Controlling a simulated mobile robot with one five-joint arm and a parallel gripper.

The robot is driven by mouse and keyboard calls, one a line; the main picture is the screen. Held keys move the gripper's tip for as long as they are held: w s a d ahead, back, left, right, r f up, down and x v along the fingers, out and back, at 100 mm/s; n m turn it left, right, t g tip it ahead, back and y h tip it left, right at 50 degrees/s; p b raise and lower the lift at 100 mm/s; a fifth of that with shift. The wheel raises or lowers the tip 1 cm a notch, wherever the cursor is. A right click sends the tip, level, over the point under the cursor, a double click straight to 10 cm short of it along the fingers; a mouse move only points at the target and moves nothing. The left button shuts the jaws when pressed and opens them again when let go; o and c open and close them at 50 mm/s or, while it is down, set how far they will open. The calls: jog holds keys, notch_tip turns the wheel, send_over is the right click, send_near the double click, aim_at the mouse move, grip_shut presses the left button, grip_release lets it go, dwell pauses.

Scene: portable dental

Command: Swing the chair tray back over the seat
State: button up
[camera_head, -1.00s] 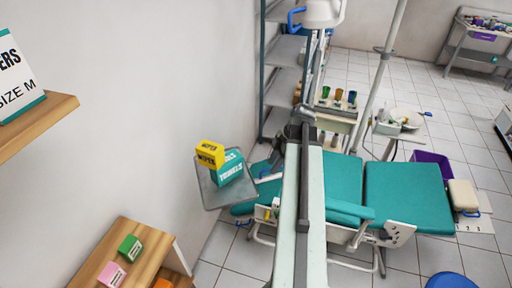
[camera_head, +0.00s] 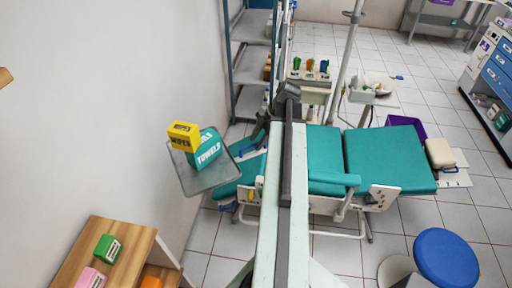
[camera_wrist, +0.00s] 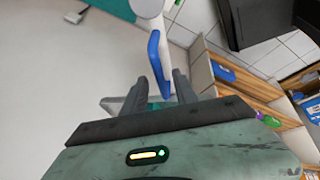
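The chair tray (camera_head: 196,183) is a grey square plate left of the teal dental chair seat (camera_head: 325,151), near the wall. A yellow wipes box (camera_head: 184,136) and a teal towels box (camera_head: 206,149) stand on it. In the wrist view, my gripper (camera_wrist: 169,80) has its two dark fingers apart. A blue handle (camera_wrist: 154,54) on a white part (camera_wrist: 148,7) reaches toward the gap between them; I cannot tell whether it touches a finger.
A wooden shelf (camera_head: 78,250) with small boxes stands at lower left. A blue stool (camera_head: 446,257) is at lower right. A pole (camera_head: 347,60) and metal rack (camera_head: 252,50) stand behind the chair. Tiled floor is open at right.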

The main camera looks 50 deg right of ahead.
grip_shut()
dwell(1.5)
